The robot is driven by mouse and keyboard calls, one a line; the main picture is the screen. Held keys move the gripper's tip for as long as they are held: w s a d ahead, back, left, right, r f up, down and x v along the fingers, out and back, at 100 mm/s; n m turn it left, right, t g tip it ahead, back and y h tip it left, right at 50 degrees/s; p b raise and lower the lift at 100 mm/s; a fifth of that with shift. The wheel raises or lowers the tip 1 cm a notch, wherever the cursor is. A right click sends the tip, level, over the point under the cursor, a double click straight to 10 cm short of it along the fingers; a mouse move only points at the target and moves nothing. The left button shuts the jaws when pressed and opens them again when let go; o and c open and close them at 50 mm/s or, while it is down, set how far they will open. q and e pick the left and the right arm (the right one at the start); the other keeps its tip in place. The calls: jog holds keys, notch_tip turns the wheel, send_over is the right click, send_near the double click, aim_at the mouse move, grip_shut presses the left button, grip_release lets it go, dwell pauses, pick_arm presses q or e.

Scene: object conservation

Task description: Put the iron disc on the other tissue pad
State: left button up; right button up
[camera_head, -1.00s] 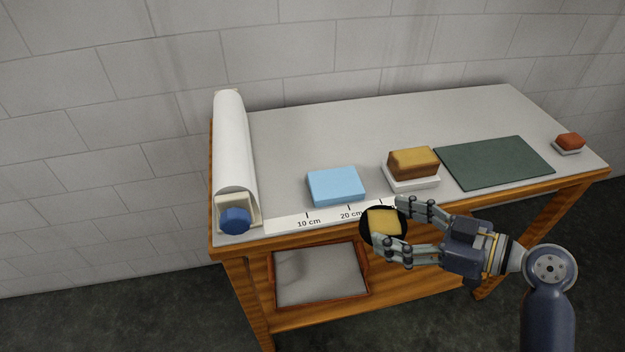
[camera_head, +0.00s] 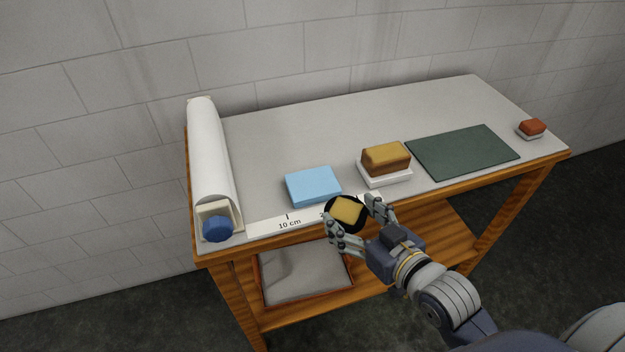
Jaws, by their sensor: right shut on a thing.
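A black round disc with a yellow square face (camera_head: 347,211), which looks like the iron disc, is held at the table's front edge. My right gripper (camera_head: 350,214) is shut on it, one finger at each side. The disc overlaps the ruler strip in the picture; I cannot tell its exact height. A light blue pad (camera_head: 313,186) lies flat and bare on the table behind and left of the disc. A white pad (camera_head: 386,178) lies to the right, with a golden-brown block (camera_head: 386,158) on it. Which of these are tissue pads is not clear. My left gripper is not in view.
A white paper roll (camera_head: 209,150) with a blue knob (camera_head: 217,229) lies along the left edge. A dark green mat (camera_head: 462,152) lies right of the block. A small red block (camera_head: 532,127) sits at the far right. The ruler strip (camera_head: 275,226) runs along the front edge. The table's back is clear.

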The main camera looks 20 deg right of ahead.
jog(key=shift+w+a+r, duration=0.2)
jog(key=shift+w+r, duration=0.15)
jog(key=shift+r, duration=0.05)
jog(key=p, duration=0.5)
send_over(318, 189)
jog(key=shift+w+f, duration=0.2)
jog(key=shift+f, duration=0.6)
notch_tip(318, 189, down, 2)
jog(key=shift+f, duration=0.1)
jog(key=shift+f+p, duration=0.35)
jog(key=shift+f, duration=0.3)
jog(key=o, duration=1.9)
jog(key=shift+s+f, duration=0.15)
jog(key=shift+f, duration=0.05)
jog(key=shift+c, duration=0.2)
